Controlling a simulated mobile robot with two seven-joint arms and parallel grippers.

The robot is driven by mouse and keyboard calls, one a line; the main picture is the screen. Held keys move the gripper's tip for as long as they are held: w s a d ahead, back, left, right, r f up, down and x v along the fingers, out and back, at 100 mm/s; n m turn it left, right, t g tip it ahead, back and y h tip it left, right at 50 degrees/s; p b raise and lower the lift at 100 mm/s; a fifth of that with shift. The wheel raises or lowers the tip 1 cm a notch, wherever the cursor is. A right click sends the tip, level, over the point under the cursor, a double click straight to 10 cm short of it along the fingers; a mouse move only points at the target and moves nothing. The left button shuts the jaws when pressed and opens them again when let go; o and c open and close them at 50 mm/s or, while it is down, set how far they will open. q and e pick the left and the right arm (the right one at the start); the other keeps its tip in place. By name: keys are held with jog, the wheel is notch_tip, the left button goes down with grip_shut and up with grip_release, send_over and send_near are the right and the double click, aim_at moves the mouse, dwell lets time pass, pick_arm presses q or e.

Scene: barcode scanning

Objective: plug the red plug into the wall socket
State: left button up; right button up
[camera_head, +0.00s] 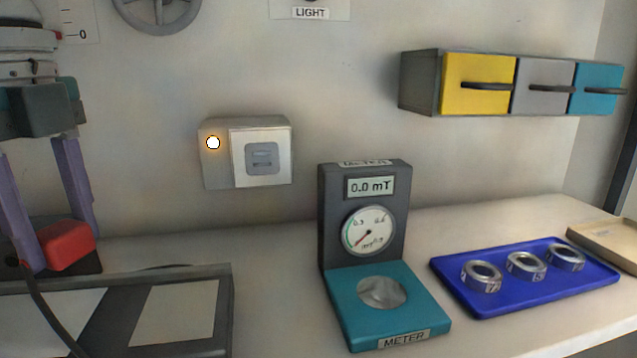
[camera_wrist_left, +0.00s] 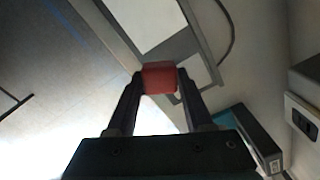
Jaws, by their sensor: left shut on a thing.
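The red plug (camera_head: 66,246) is at the left of the head view, between the purple fingers of my left gripper (camera_head: 57,250). In the left wrist view the red plug (camera_wrist_left: 159,77) sits between the two fingertips (camera_wrist_left: 160,80), and the gripper is shut on it. A dark cable runs down at the left edge. The wall socket (camera_head: 262,158) is a grey box with a white plate and grey face, to the right of the gripper and apart from it. It shows at the right edge of the wrist view (camera_wrist_left: 303,116). The plug's prongs are hidden. My right gripper is out of view.
A lit lamp (camera_head: 213,142) is beside the socket plate. A teal meter (camera_head: 390,305) stands right of centre, and a blue tray (camera_head: 525,295) holds several metal rings. A dark-framed panel (camera_head: 222,300) lies at front left. Coloured drawers (camera_head: 420,82) hang on the wall.

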pick_arm(q)
jog(key=s+d+r+n+p, duration=0.3)
jog(key=r+n+p, duration=0.4)
jog(key=r+n, duration=0.35)
jog(key=s+d+r+n+p, duration=0.4)
jog(key=r+n+p, duration=0.3)
jog(key=r+n, duration=0.3)
jog(key=s+r+p, duration=0.2)
jog(key=r+p, duration=1.5)
jog(key=p, duration=0.1)
jog(key=s+r+p, duration=0.3)
jog(key=r+p, duration=1.4)
jog(key=p, duration=0.2)
jog(key=shift+s+a+r+p, duration=0.25)
jog(key=shift+s+r+p, duration=0.05)
jog(key=shift+r, duration=0.05)
